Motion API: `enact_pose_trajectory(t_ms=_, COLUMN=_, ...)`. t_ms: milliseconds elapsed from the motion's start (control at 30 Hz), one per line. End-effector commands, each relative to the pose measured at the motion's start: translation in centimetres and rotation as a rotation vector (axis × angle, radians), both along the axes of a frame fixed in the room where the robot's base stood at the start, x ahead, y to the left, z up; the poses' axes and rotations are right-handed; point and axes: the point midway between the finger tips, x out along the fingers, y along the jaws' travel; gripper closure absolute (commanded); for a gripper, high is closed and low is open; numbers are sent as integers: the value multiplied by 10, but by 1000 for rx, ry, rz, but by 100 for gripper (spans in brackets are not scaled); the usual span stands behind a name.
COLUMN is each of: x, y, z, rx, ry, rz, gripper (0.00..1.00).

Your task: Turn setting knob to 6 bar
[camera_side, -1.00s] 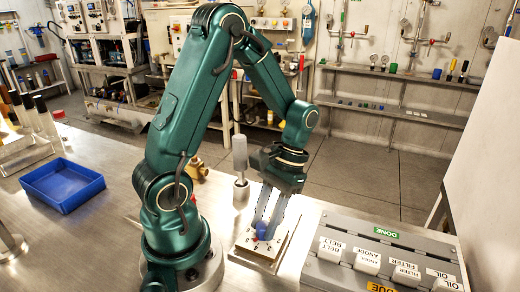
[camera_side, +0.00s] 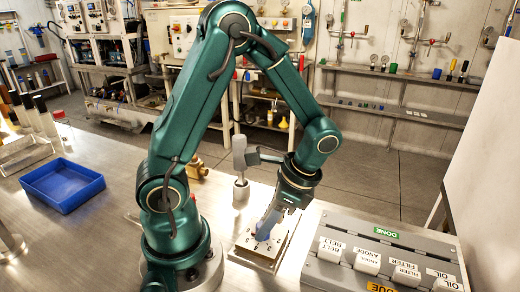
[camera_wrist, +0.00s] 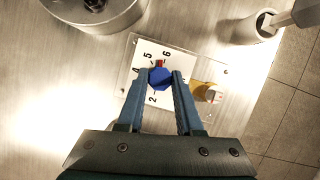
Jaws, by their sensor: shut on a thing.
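The setting knob (camera_wrist: 160,77) is blue with a red pointer mark and sits on a white dial plate (camera_wrist: 136,94) with printed numbers. In the wrist view the red mark lies between the 5 and the 6. My gripper (camera_wrist: 162,73) is shut on the knob, one finger on each side of it. In the side view my gripper (camera_side: 263,232) reaches down to the plate (camera_side: 250,243), and its fingers largely hide the knob.
A blue tray (camera_side: 62,183) lies at the left. Bare metal bench lies between tray and arm.

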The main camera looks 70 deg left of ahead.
Motion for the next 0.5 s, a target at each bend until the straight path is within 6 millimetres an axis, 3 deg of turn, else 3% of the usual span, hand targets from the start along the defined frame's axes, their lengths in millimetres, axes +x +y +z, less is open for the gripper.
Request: enact_pose_trajectory(t_ms=500, x=1, y=-2, z=0, rx=-2, ry=-9, rz=-219, gripper=100)
